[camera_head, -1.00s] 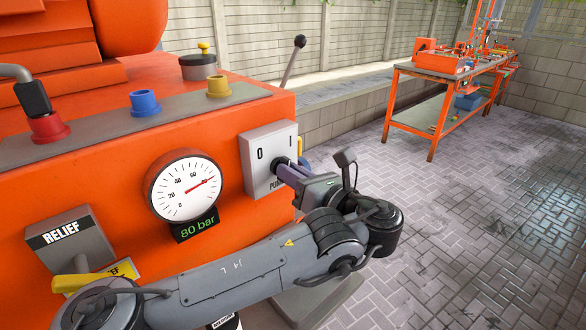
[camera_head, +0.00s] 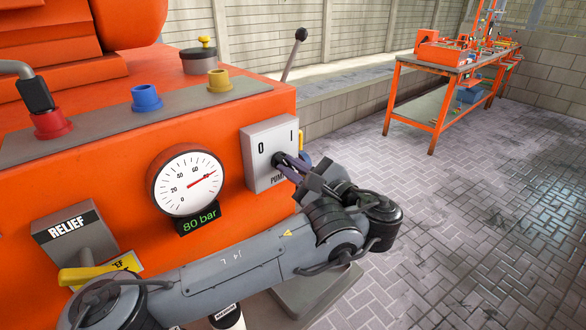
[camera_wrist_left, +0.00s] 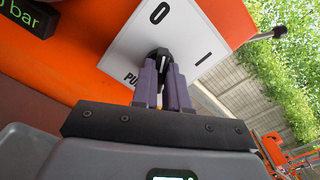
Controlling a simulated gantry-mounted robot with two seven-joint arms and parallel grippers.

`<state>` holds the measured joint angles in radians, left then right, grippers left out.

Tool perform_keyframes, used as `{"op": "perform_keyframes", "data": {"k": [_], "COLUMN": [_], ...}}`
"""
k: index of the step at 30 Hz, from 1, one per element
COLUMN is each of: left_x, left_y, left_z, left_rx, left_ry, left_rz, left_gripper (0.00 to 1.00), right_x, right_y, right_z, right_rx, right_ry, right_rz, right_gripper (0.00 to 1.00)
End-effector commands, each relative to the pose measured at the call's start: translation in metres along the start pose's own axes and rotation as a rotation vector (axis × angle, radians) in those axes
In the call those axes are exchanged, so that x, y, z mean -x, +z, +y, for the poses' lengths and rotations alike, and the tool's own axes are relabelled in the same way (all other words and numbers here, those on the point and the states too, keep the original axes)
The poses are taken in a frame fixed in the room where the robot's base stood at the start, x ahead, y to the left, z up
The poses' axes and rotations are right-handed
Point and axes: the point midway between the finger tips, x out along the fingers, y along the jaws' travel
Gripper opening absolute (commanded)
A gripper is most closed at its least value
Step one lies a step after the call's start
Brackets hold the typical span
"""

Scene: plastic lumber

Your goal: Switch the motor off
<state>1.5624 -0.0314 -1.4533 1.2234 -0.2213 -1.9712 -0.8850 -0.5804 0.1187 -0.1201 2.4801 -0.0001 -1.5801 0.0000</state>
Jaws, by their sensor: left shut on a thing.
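The pump switch box (camera_head: 257,168) is a light grey plate on the orange machine, marked 0 at left, I at right and PUMP below. My left gripper (camera_head: 287,165) is at its middle, shut on the black switch knob (camera_head: 277,159). In the left wrist view, the purple fingers sit on either side of the knob (camera_wrist_left: 160,57), which shows a white mark. The fingers partly hide the knob and the PUMP label. I cannot tell exactly which mark the knob points to. My right gripper is not in view.
The pressure gauge (camera_head: 187,181) reads 80 bar on its green display. A grey RELIEF block (camera_head: 76,236) with a yellow handle (camera_head: 85,274) is at lower left. A black-knobbed lever (camera_head: 294,55) rises behind the box. An orange workbench (camera_head: 440,95) stands far right; paving between is clear.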

Motion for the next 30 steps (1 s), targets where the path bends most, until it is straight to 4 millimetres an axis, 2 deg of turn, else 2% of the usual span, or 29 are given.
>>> {"op": "perform_keyframes", "data": {"k": [20,21,25,30], "left_x": [-0.0007,-0.0007,-0.0006,-0.0003], "left_y": [-0.0004,-0.0004,-0.0003,-0.0002], "left_z": [0.0007,0.0007,0.0006,0.0004], "left_rx": [0.065,0.065,0.064,0.064], "left_ry": [0.001,0.001,0.001,0.0], "left_rz": [0.0,0.0,0.0,0.0], "left_gripper": [0.0,0.18,0.38,0.39], "right_x": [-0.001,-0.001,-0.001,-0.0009], "right_y": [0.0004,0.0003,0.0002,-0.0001], "right_z": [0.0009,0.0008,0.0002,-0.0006], "right_rx": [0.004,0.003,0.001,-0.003], "right_ry": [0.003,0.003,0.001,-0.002], "right_rz": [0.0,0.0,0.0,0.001], "right_gripper": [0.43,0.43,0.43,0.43]}}
